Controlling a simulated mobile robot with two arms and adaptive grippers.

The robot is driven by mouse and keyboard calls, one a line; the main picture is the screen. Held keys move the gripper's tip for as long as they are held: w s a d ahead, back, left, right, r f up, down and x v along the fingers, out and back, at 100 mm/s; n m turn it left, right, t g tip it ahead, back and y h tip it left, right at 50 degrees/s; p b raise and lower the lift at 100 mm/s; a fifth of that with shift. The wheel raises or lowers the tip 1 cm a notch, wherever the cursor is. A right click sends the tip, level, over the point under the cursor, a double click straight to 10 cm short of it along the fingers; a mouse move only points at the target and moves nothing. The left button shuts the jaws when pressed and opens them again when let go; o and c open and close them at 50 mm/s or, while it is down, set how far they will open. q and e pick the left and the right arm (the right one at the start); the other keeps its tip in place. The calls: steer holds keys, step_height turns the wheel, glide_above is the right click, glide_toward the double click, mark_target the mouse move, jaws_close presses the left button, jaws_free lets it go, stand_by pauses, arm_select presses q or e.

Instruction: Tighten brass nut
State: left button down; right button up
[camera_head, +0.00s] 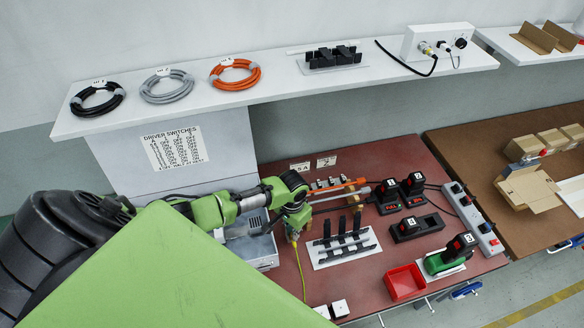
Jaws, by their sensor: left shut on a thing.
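My left gripper (293,236) hangs from the green arm over the red-brown bench, between a grey metal box and a white plate with black racks. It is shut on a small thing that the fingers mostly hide. A thin yellow cable (301,272) runs down to the bench from just below the fingertips. I cannot make out a brass nut at the gripper. A small brass-coloured fitting (426,47) shows on the front of a white box on the upper shelf. My right gripper is not in view.
The grey box (250,250) is close left of the gripper, the black-racked plate (343,246) close right. The shelf (130,121) overhangs behind, carrying coiled cables.

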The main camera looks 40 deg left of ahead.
arm_select(q)
steer(key=c, duration=2.2)
jaws_free()
steer(key=shift+c, duration=0.2)
steer(key=shift+n, duration=1)
steer(key=n, duration=0.9)
steer(key=shift+n, duration=0.4)
steer(key=n, duration=0.5)
steer(key=shift+d+n, duration=0.1)
steer(key=shift+n, duration=0.3)
steer(key=n, duration=0.5)
